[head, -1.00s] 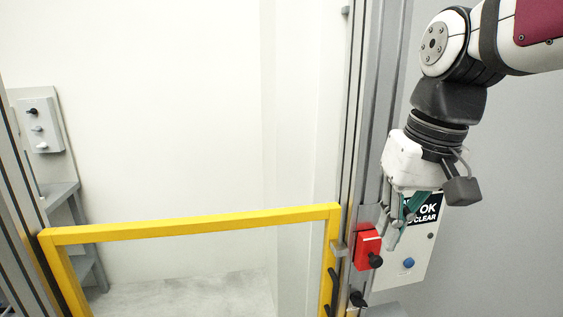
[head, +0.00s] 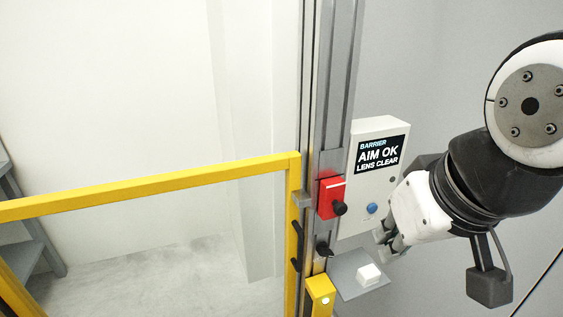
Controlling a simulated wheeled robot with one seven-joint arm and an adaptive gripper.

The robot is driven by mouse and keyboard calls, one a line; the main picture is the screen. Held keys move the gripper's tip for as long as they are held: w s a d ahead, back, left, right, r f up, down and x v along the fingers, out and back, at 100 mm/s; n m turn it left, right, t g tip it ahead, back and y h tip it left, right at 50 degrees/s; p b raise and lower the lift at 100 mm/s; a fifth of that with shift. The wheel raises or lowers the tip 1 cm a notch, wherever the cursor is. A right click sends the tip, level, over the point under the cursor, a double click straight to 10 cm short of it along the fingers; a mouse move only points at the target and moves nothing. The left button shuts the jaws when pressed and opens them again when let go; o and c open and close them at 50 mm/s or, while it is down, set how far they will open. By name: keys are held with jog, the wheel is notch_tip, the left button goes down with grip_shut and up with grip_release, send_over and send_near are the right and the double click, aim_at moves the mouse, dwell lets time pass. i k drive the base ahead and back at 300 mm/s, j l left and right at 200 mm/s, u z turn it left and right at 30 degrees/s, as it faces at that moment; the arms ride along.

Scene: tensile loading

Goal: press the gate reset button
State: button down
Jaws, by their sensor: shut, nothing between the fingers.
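A round blue button (head: 372,208) sits on the front of a white control box (head: 346,215), below a black display reading "BARRIER AIM OK LENS CLEAR". The small marking by the button is too small to read, so I cannot confirm it is the gate reset. My gripper (head: 383,242) is shut and empty. Its fingertips are just below and right of the blue button in the picture, apparently apart from it. The fingers are partly hidden by the white gripper body.
A red switch box (head: 330,193) with a black knob is on the grey post (head: 338,80) left of the control box. The yellow gate (head: 150,185) stands further left. A grey plate (head: 345,277) bearing a white block (head: 369,274) is below my gripper.

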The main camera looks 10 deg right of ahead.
aim_at(372, 208)
jog(key=k+l, duration=0.25)
jog(key=k, duration=0.25)
jog(key=k+l+z, duration=0.1)
jog(key=k+l, duration=0.15)
jog(key=k, duration=0.2)
